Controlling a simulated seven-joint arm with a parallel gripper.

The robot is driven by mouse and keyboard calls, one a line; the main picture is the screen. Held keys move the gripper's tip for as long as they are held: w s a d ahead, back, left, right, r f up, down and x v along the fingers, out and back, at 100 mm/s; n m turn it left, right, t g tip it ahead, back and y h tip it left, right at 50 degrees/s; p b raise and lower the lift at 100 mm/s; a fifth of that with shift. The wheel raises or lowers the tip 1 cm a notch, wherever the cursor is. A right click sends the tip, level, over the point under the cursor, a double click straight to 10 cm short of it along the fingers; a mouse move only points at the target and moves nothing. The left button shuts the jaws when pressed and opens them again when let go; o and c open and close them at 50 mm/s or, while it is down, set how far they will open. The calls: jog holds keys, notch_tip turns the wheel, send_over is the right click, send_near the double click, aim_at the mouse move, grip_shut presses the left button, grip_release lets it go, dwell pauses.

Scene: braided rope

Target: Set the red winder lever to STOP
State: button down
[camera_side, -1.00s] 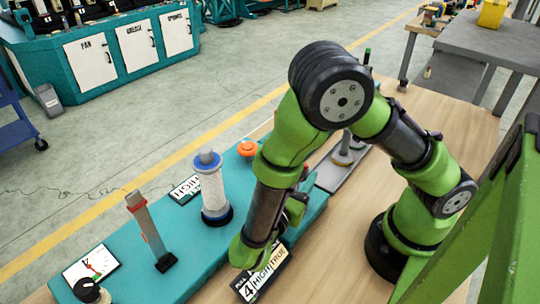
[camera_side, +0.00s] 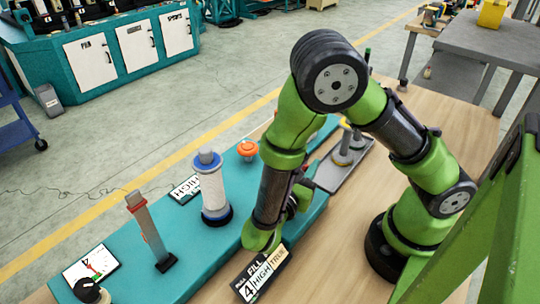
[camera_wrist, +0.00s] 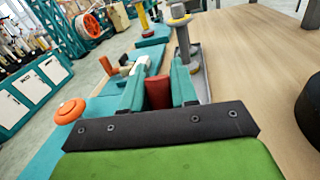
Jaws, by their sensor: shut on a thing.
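The red winder lever (camera_wrist: 158,92) shows in the wrist view as a red block between the two teal fingers of my gripper (camera_wrist: 158,90). The fingers are shut on it. In the side view my arm hides the lever, and only part of my gripper (camera_side: 303,190) shows beside my forearm, over the right end of the teal panel (camera_side: 190,262). No STOP mark is readable in either view, so I cannot tell the lever's setting.
An orange button (camera_side: 247,148) and a white spool (camera_side: 213,190) stand on the panel. A strapped post (camera_side: 150,235) and a gauge (camera_side: 92,266) are further left. A FILL sign (camera_side: 262,274) lies at the front edge. A grey tray (camera_side: 333,182) with posts is at right.

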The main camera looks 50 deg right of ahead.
jog(key=shift+a+r+h, duration=0.3)
jog(key=shift+a+h, duration=0.2)
jog(key=shift+h, duration=0.2)
jog(key=c, duration=1)
grip_release()
jog(key=shift+o, duration=0.2)
jog(key=v, duration=1.7)
jog(key=shift+s, duration=0.1)
